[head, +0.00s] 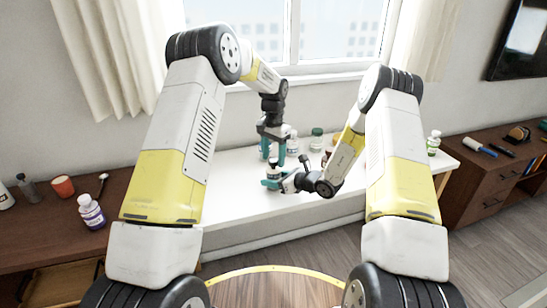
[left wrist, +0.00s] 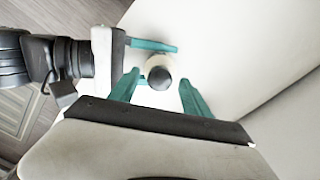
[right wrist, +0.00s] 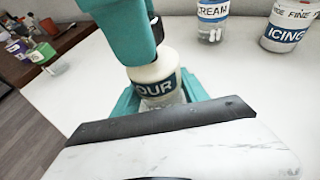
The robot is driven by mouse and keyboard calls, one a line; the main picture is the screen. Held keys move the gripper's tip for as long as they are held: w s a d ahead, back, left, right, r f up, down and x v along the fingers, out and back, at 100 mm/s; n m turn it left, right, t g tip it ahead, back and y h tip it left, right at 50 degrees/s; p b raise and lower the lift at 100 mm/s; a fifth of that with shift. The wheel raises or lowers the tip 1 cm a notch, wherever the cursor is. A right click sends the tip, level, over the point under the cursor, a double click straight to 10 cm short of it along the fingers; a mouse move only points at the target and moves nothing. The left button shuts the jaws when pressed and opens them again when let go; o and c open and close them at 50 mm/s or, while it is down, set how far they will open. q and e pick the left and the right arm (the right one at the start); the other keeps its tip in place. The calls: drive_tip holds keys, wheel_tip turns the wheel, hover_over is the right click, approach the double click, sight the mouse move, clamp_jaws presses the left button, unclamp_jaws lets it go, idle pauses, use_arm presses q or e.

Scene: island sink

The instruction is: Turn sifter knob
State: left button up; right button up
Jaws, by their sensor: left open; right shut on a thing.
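The sifter is a small white-topped container (right wrist: 157,72) whose label shows "OUR" in the right wrist view. A round dark knob (left wrist: 160,78) sits on its white top. My right gripper (head: 272,181) is shut on the sifter from the side and holds it upright at the white table. My left gripper (head: 272,156) points down from above and is open, with its fingers on either side of the knob and a gap to each. One teal left finger (right wrist: 122,32) hides part of the sifter in the right wrist view. The knob is too small to make out in the head view.
A jar labelled "CREAM" (right wrist: 212,20) and a jar labelled "ICING" (right wrist: 288,25) stand behind the sifter on the white table (head: 235,190). The front left of the table is clear.

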sight(273, 159)
use_arm(q)
wheel_tip(273, 159, up, 12)
idle(0.4)
drive_tip(key=shift+f, duration=0.15)
wheel_tip(273, 159, down, 12)
drive_tip(key=n, duration=0.7)
idle(0.5)
drive_tip(key=shift+c, duration=0.3)
clamp_jaws()
drive_tip(key=m, duration=0.5)
drive_tip(key=shift+m, duration=0.3)
